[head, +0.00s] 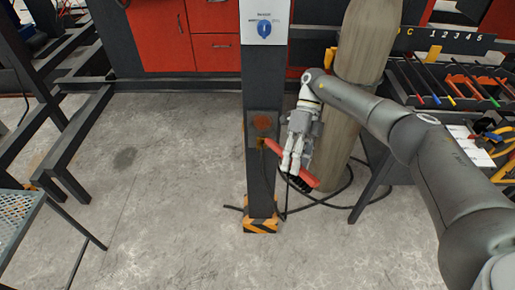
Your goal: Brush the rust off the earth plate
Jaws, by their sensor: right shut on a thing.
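The earth plate (263,123) is a small grey plate on the dark post (259,80), with a reddish-brown rust patch in its middle. My right gripper (291,168) is just right of the post, below the plate's level, with its fingers pointing down. It is shut on the red brush (273,147), which slants from upper left to lower right. Dark bristles show near the brush's lower right end. The gripper hides the brush's middle. The brush's upper left end overlaps the post's right edge just below the plate; I cannot tell whether they touch. My left gripper is out of view.
A black cable (349,181) lies on the floor around the post's striped foot (261,226). A tall cylinder (362,50) stands behind my right arm. A tool rack (440,75) is at right, a mesh table (15,225) at lower left. The floor left of the post is clear.

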